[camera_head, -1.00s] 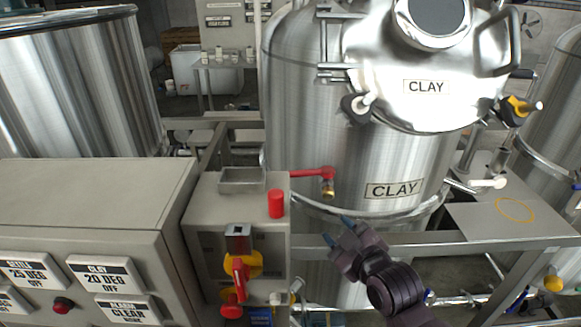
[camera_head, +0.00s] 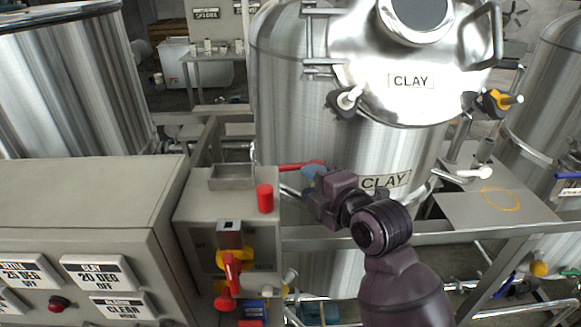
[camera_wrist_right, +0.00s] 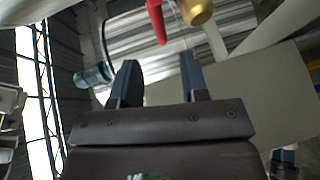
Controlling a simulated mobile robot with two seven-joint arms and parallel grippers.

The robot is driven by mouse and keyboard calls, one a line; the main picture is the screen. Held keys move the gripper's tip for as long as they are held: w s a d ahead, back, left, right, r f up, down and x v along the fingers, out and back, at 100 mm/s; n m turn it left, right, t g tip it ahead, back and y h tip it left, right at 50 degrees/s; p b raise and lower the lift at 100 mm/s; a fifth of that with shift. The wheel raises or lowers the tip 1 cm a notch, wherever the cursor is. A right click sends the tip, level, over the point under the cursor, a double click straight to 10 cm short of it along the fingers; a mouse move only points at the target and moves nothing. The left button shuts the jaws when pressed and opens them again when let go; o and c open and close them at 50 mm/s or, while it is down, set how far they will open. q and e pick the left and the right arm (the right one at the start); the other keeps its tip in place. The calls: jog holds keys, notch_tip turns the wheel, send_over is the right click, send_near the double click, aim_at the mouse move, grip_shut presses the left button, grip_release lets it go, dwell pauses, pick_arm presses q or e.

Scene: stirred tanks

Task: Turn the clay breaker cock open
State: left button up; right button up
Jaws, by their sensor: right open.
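The clay tank (camera_head: 290,110) is a steel vessel with CLAY labels. A red lever (camera_head: 300,166) sticks out at its front left, pointing right, and I take it for the breaker cock. My right gripper (camera_head: 313,180) is beside the lever's right end and hides the brass fitting there. In the right wrist view the red lever (camera_wrist_right: 156,20) and the brass fitting (camera_wrist_right: 195,10) show beyond the open, empty fingers (camera_wrist_right: 156,80). The lever is not between the fingers. My left gripper is not in view.
A grey box with a red cylinder (camera_head: 265,198), a metal tray (camera_head: 232,177) and a red-yellow rotary handle (camera_head: 229,268) stands left of my arm. A labelled control panel (camera_head: 80,215) is at the left. A steel rail and a flat plate (camera_head: 490,200) lie to the right.

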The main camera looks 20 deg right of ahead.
aim_at(291, 169)
jog(key=p+x, duration=0.1)
jog(key=x, duration=0.7)
grip_shut()
